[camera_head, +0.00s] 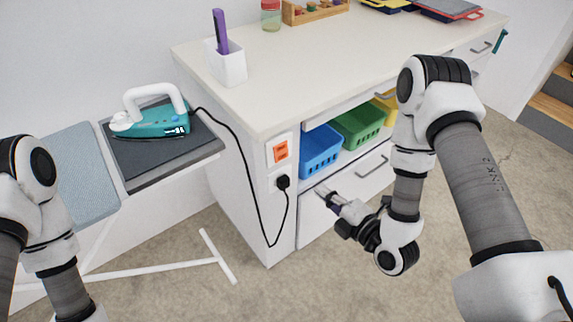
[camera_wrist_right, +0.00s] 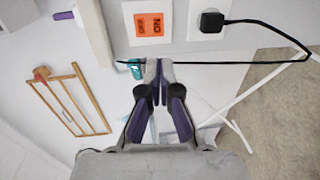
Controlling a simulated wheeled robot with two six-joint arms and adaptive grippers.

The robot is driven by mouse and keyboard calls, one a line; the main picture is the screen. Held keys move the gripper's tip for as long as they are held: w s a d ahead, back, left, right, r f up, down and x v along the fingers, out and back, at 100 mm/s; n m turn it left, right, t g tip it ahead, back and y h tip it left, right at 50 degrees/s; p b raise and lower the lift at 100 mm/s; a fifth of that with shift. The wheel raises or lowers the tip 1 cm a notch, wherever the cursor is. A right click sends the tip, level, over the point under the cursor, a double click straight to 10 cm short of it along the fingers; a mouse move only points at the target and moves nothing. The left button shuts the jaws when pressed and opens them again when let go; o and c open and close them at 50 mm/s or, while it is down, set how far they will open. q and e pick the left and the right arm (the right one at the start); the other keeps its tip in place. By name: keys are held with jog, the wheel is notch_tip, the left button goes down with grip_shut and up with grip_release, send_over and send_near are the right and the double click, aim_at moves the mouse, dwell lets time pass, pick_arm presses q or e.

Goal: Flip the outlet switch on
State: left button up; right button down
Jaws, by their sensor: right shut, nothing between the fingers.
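The outlet switch (camera_head: 281,151) is an orange rocker on a white plate, on the end panel of the white counter. In the right wrist view the orange switch (camera_wrist_right: 150,25) is near the top, with dark lettering; I cannot tell its on or off position. A black plug (camera_head: 283,182) sits in the socket below it and also shows in the right wrist view (camera_wrist_right: 212,20). My right gripper (camera_head: 322,191) is shut and empty, to the right of and below the switch, apart from it. Its closed fingertips also show in the right wrist view (camera_wrist_right: 159,64). My left gripper is out of view.
A black cord runs from the plug to a teal iron (camera_head: 152,122) on an ironing board (camera_head: 72,170). Blue (camera_head: 320,150) and green (camera_head: 360,124) baskets stand in the open shelf beside the switch panel. A pen holder (camera_head: 226,65) stands on the counter (camera_head: 290,75).

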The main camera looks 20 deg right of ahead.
aim_at(282, 158)
jog(key=shift+w, duration=0.1)
jog(key=p+x, duration=0.1)
jog(key=x, duration=1.2)
jog(key=shift+w+a, duration=0.15)
jog(key=shift+w, duration=0.15)
